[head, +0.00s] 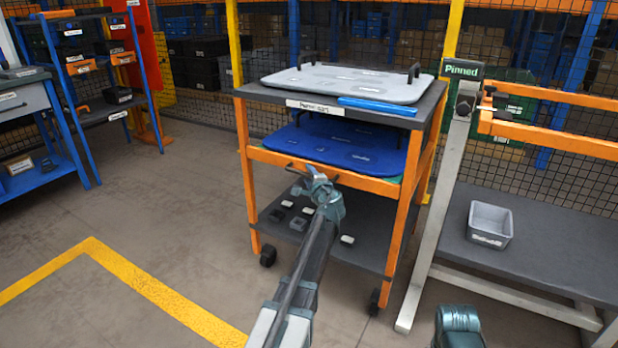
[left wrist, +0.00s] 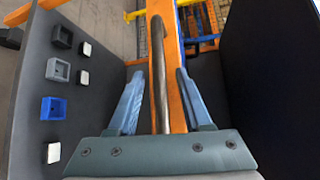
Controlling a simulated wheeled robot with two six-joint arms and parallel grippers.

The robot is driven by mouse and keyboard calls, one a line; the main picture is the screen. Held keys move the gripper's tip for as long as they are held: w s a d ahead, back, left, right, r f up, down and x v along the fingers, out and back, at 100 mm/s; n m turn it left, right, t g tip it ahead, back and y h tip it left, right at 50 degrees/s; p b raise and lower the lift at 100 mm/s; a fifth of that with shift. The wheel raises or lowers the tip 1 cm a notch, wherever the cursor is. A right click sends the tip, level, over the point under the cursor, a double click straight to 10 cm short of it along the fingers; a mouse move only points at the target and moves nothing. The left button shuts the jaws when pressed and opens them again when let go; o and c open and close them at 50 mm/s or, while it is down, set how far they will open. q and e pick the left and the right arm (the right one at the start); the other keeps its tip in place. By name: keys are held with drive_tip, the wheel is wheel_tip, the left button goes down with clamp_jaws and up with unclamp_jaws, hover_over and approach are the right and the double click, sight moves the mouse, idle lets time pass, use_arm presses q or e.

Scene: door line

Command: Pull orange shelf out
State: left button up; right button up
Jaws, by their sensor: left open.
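The orange shelf (head: 325,174) is the middle level of an orange-framed cart, with a blue panel (head: 340,147) lying on it. Its orange front edge also shows in the left wrist view (left wrist: 177,90). A dark bar handle (left wrist: 160,55) runs along that edge. My left gripper (head: 318,182) is in front of the shelf's edge, open. In the left wrist view its fingers (left wrist: 160,95) lie on either side of the bar, with gaps to it; whether the bar is fully between the tips I cannot tell. A teal part of my right arm shows at the bottom right; its fingers are hidden.
The cart's top (head: 427,104) holds a grey panel (head: 345,84) with black handles and a blue strip. Its dark lower shelf (head: 360,250) carries small blocks. A bench with a grey bin (head: 490,224) stands right. Open floor (head: 170,215) lies left.

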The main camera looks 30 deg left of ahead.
use_arm(q)
clamp_jaws()
idle(1.5)
